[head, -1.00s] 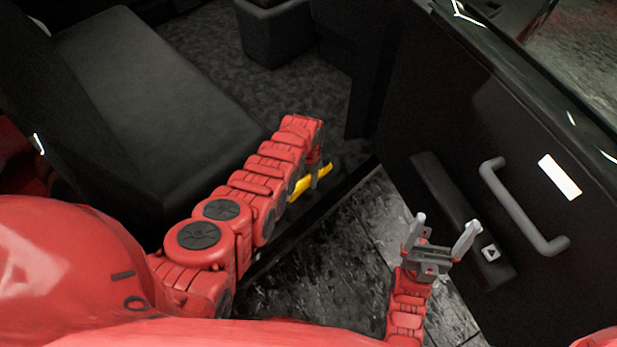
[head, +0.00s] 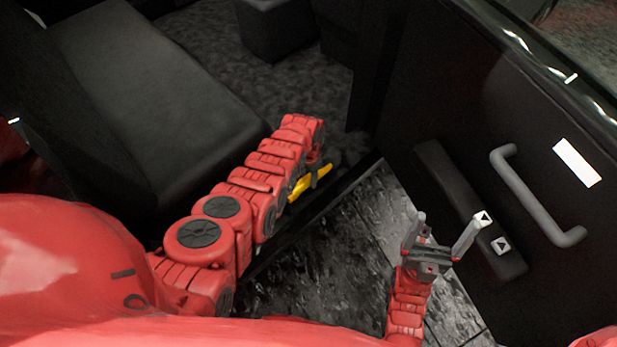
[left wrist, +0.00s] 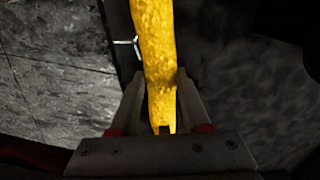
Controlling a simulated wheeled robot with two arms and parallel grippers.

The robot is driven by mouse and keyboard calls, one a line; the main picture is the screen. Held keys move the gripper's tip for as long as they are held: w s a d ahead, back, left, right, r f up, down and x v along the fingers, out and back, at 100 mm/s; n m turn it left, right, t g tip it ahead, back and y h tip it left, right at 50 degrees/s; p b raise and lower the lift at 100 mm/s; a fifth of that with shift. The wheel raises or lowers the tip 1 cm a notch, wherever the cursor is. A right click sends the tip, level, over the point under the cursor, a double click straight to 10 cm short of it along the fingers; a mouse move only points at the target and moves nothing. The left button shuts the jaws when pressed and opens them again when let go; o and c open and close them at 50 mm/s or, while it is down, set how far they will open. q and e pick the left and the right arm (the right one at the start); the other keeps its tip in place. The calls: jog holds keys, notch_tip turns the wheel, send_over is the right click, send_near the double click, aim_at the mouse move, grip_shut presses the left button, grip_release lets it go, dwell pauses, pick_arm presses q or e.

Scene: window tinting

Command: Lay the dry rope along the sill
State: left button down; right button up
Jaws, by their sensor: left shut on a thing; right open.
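The yellow rope (head: 309,183) is a thick, rough-looking strip, partly hidden by my left arm in the head view. My left gripper (head: 316,176) is shut on it, beside the dark sill (head: 347,187). In the left wrist view the rope (left wrist: 155,45) runs up between the fingers of my left gripper (left wrist: 159,76) and leaves the top of the picture. I cannot tell whether the rope touches the sill. My right gripper (head: 441,233) is open and empty, in front of the door panel.
The open black door (head: 440,100) stands on the right, with a grey handle (head: 528,190) and an armrest with two white buttons (head: 484,218). A black seat (head: 150,90) stands on the left. Wet-looking grey paving (head: 330,255) shows between my arms.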

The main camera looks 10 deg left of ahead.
pick_arm(q)
jog(key=shift+f, duration=0.25)
jog(key=shift+c, duration=1.4)
grip_release()
jog(key=shift+r, duration=0.1)
jog(key=shift+r, duration=0.25)
notch_tip(320, 180, up, 6)
jog(key=p, duration=0.3)
jog(key=shift+f, duration=0.15)
notch_tip(320, 180, up, 11)
jog(key=shift+p, duration=0.35)
